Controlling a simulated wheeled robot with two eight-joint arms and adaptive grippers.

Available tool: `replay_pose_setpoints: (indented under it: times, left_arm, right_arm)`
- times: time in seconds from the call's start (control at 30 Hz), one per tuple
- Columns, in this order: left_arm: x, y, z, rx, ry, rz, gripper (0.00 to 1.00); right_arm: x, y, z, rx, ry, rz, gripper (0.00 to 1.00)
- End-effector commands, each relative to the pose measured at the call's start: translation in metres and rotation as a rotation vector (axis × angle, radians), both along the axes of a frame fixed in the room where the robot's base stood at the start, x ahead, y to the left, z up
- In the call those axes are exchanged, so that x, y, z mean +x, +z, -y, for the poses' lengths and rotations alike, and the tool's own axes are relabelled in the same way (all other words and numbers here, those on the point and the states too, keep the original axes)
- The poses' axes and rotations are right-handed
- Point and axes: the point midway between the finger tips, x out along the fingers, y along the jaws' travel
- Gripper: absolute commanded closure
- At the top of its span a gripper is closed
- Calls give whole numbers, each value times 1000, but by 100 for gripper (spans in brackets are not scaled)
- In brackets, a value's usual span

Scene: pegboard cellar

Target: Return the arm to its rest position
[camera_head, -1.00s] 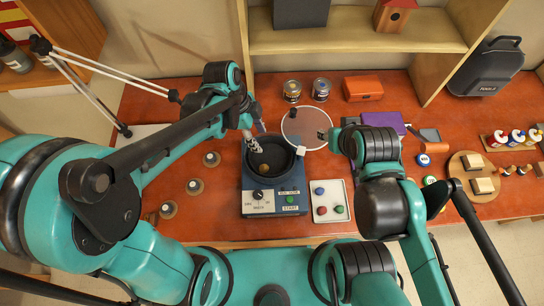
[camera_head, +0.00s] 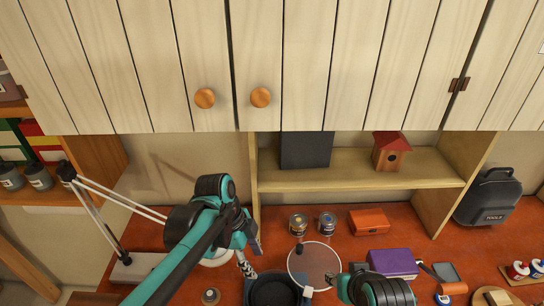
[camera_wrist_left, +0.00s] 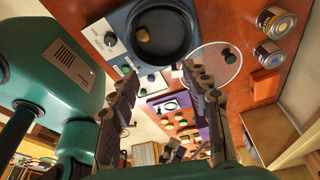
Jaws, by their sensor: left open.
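My left arm comes in from the lower left in the head view. Its gripper (camera_head: 249,257) hangs above the bench, just behind and left of a dark round pan (camera_head: 274,292). In the left wrist view its two jaws (camera_wrist_left: 161,98) stand apart with nothing held between them. The pan (camera_wrist_left: 178,40) sits on a blue base (camera_wrist_left: 118,22), with a small golden piece inside it, apart from the jaws.
A round lid (camera_head: 314,258) lies behind the pan. Two cans (camera_head: 298,224), an orange box (camera_head: 369,221) and a purple box (camera_head: 392,263) stand on the red bench. A shelf (camera_head: 350,172) and wooden cabinet doors (camera_head: 330,60) are above. A white lamp arm (camera_head: 120,197) is at left.

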Motion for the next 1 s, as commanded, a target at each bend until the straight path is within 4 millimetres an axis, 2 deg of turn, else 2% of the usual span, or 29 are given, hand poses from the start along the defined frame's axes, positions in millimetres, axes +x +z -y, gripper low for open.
replay_pose_setpoints:
  times: [0.13,0.23,0.47,0.7,0.83,1.0]
  left_arm:
    - [-2,-7,-5,7,54,7,52]
    - [-7,-22,-17,20,198,25,52]
    - [-26,-74,-63,12,762,109,52]
    - [-46,-130,-108,-116,1337,201,52]
    - [-53,-152,-125,-208,1565,235,52]
    - [-58,-166,-137,-291,1722,252,52]
  right_arm:
    - [0,-8,0,0,0,0,60]
    - [0,-26,0,0,0,0,60]
    - [0,-85,0,0,0,0,60]
    - [0,-140,0,0,0,0,60]
    - [0,-161,0,0,0,0,60]
    - [0,-173,0,0,0,0,60]
